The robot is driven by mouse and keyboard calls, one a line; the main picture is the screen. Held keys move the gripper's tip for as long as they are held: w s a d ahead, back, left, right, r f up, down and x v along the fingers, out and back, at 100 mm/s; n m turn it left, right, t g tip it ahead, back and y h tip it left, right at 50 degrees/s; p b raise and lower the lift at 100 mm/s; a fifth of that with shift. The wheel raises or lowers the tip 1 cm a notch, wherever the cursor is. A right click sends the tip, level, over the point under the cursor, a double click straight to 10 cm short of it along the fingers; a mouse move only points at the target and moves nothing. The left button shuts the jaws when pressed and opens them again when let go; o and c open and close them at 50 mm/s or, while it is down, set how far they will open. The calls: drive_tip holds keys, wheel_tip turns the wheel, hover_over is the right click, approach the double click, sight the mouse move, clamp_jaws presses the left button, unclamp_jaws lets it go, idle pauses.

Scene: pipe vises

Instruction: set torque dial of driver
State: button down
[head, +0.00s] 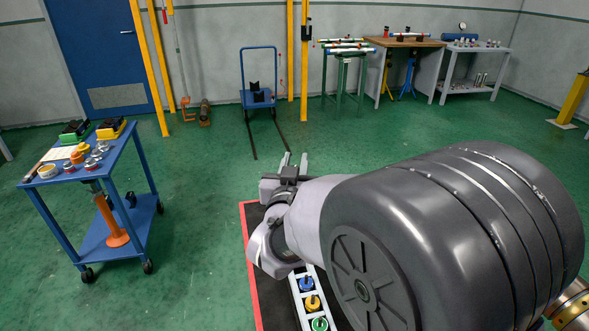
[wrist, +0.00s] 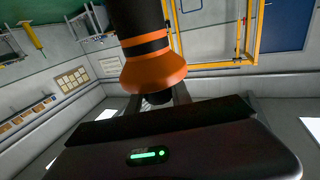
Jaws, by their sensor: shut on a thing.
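My gripper (wrist: 158,98) is shut on the black and orange driver (wrist: 148,45), whose narrow dark end sits between the two fingers in the wrist view. The driver has an orange flared collar (wrist: 153,74) close to the fingers and a black body with a thin orange ring above it. Its other end runs out of the top of the picture. I cannot make out dial marks. In the head view my gripper (head: 293,164) points away beyond my arm, and I cannot make out the driver there.
A blue cart (head: 84,183) with small parts and cases stands at the left. Below my arm is a pale tray (head: 296,297) with blue, yellow and green items. A blue trolley (head: 258,97) and work tables (head: 405,42) stand at the back.

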drive_tip(key=c, duration=1.1)
unclamp_jaws()
drive_tip(key=shift+c, duration=0.2)
drive_tip(key=shift+s, duration=0.1)
drive_tip(key=s+a, duration=0.1)
drive_tip(key=s, duration=1.6)
drive_tip(key=shift+a, duration=0.2)
drive_tip(key=shift+s, duration=0.1)
